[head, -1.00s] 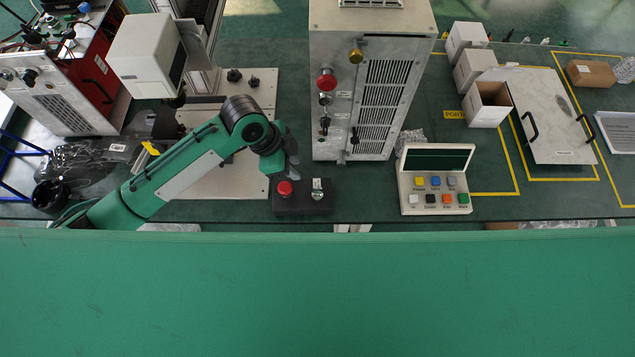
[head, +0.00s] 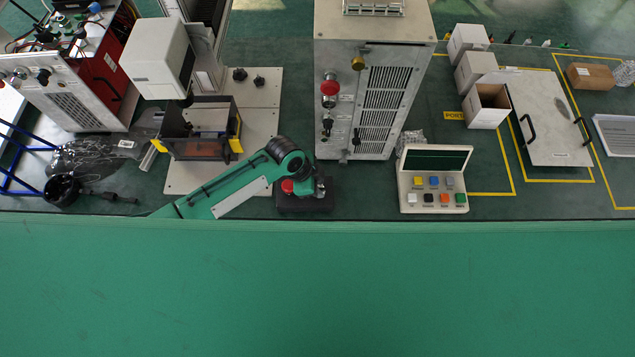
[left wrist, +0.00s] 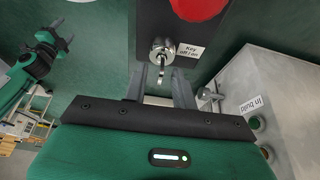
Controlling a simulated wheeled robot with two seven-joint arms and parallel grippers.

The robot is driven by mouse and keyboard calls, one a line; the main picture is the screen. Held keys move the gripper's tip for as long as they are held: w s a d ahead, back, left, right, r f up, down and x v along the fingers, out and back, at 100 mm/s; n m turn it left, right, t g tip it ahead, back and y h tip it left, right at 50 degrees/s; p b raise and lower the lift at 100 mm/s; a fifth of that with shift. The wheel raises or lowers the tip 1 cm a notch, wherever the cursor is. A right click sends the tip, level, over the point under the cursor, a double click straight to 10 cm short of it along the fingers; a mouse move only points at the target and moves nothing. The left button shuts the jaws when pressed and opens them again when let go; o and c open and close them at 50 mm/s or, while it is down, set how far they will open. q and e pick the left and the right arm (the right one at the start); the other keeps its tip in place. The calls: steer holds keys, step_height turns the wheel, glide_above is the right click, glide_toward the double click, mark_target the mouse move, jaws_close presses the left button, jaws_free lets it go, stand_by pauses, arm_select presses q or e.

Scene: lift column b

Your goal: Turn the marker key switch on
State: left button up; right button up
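The key switch (left wrist: 162,52), a round silver lock with a key (left wrist: 162,76) in it, sits on a dark box beside a label (left wrist: 190,51) reading "Key off / on". In the left wrist view my left gripper (left wrist: 161,84) is open, with one finger on each side of the key; I cannot tell whether either touches it. In the head view my left gripper (head: 320,186) is over the right part of the dark box (head: 305,206) and hides the switch. My right gripper (left wrist: 63,35) shows small at upper left in the wrist view, its fingers apart.
A red button (head: 288,186) is on the same box, close to my left arm. A tall grey cabinet (head: 385,130) with knobs and vents stands just behind. A panel with coloured buttons (head: 433,190) is to the right. Bare table lies between it and the box.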

arm_select(q)
jaws_close()
stand_by(0.3)
steer(key=m+g+b, duration=0.1)
steer(key=m+b, duration=0.1)
steer(key=shift+w+f+m, duration=0.1)
steer(key=shift+w+m, duration=0.05)
steer(key=shift+m, duration=0.25)
steer(key=m+g+b, duration=0.1)
steer(key=m+b, duration=0.2)
steer(key=shift+w+d+y, duration=0.1)
steer(key=shift+w+y, duration=0.05)
steer(key=shift+y, duration=0.15)
steer(key=m+g+b, duration=0.1)
steer(key=m+b, duration=0.1)
steer(key=m, duration=0.1)
steer(key=shift+m+y+b, duration=0.3)
steer(key=shift+m+y, duration=0.1)
steer(key=shift+d+m+g+y+b, duration=0.1)
steer(key=shift+m+g+y+b, duration=0.25)
steer(key=shift+m+b, duration=0.6)
steer(key=shift+r+m, duration=0.2)
steer(key=shift+m, duration=0.15)
